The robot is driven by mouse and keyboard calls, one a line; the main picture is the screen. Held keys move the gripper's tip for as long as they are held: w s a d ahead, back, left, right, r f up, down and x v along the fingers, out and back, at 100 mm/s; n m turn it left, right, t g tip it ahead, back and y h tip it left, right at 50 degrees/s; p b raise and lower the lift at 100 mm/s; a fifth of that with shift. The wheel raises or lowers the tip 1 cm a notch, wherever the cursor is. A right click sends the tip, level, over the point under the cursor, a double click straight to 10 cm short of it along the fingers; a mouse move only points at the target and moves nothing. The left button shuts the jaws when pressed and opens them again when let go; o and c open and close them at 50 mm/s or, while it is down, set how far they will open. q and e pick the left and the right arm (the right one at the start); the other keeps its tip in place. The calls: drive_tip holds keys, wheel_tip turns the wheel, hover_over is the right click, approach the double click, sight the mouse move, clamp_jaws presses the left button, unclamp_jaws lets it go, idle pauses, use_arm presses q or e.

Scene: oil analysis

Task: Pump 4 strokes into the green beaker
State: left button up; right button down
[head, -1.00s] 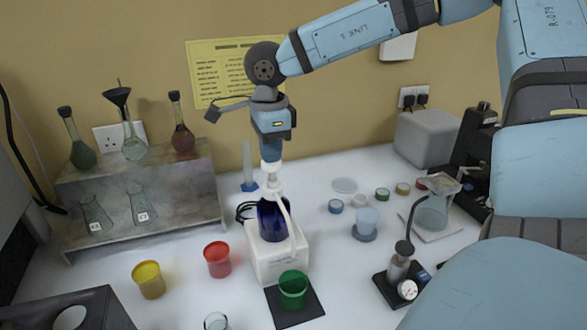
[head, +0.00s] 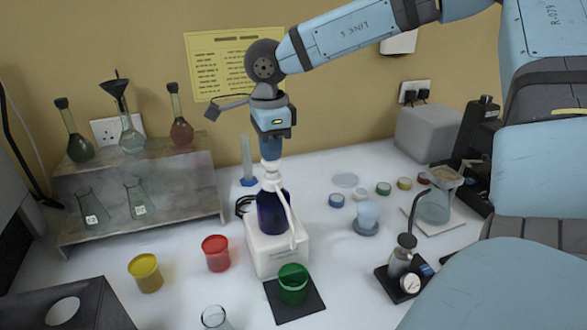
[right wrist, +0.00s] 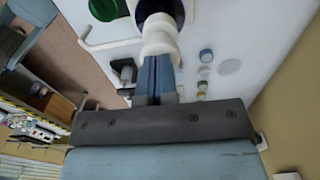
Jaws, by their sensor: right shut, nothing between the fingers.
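The dark blue pump bottle (head: 270,214) stands upright in a white holder (head: 278,256). Its white pump head (head: 271,168) has a long spout (head: 291,225) pointing down toward the green beaker. The green beaker (head: 293,284) stands on a black square pad (head: 309,305) in front of the holder. My right gripper (head: 271,158) points straight down, shut and empty, with its fingertips against the top of the pump head. The right wrist view shows the closed fingers (right wrist: 157,78) over the white pump head (right wrist: 159,40). The beaker's contents cannot be made out. My left gripper is not in view.
A red beaker (head: 216,253) and a yellow beaker (head: 146,273) stand left of the holder. A shelf with flasks (head: 185,190) is at the back left. A small gauge device (head: 404,272) and a glass vessel (head: 434,207) stand to the right.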

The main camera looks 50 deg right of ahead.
drive_tip(key=shift+r+p, duration=0.5)
drive_tip(key=shift+r, duration=0.8)
drive_tip(key=shift+r+p, duration=0.3)
drive_tip(key=shift+r, duration=0.55)
